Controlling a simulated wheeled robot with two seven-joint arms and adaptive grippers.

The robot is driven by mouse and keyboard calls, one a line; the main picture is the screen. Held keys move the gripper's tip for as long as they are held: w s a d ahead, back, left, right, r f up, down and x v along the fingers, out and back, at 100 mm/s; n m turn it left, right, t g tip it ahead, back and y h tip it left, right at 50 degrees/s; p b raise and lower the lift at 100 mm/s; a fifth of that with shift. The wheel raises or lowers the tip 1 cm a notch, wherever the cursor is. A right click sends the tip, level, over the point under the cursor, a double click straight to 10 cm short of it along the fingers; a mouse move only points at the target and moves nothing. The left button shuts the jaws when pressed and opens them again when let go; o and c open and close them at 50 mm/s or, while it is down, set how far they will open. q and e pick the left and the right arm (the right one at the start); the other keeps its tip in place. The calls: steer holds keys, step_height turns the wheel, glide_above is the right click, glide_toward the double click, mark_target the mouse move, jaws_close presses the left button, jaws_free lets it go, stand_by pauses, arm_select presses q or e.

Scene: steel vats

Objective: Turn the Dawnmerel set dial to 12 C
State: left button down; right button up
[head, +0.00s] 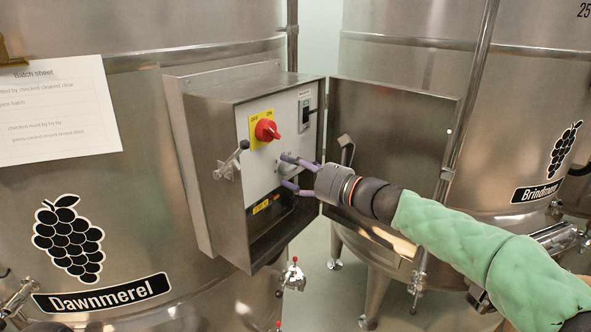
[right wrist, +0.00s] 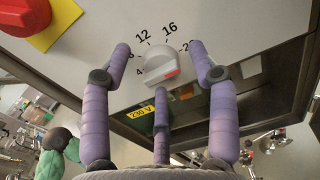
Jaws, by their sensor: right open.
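The Dawnmerel vat (head: 120,220) fills the left of the head view, with an open steel control box (head: 222,110) on its front. The set dial (right wrist: 160,64) is a pale grey knob with a red mark on its lower right side, on the box's light panel. Numbers including 12 and 16 show above it; some others are partly covered by my fingers. My right gripper (head: 285,171) is open at the panel, its purple fingers (right wrist: 160,85) spread on both sides of the dial, with a third finger below. I cannot tell whether they touch it. My left gripper is not in view.
A red rotary switch (head: 266,130) on a yellow plate sits above the dial. The box's door (head: 385,140) hangs open to the right, behind my right arm. A latch handle (head: 231,160) sticks out left. The Brindmerel vat (head: 510,90) stands right.

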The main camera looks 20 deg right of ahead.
steer(key=c, duration=1.1)
steer(key=shift+r, duration=0.1)
steer(key=shift+c, duration=0.2)
steer(key=shift+n+b, duration=0.5)
steer(key=shift+b, duration=0.3)
steer(key=n+b, duration=1.2)
steer(key=b, duration=0.1)
steer(key=shift+s, duration=0.15)
steer(key=n+b, duration=0.4)
steer(key=shift+f, duration=0.2)
steer(key=shift+n, duration=0.4)
steer(key=shift+a+f, duration=0.1)
steer(key=shift+a, duration=0.05)
steer(key=shift+c, duration=0.2)
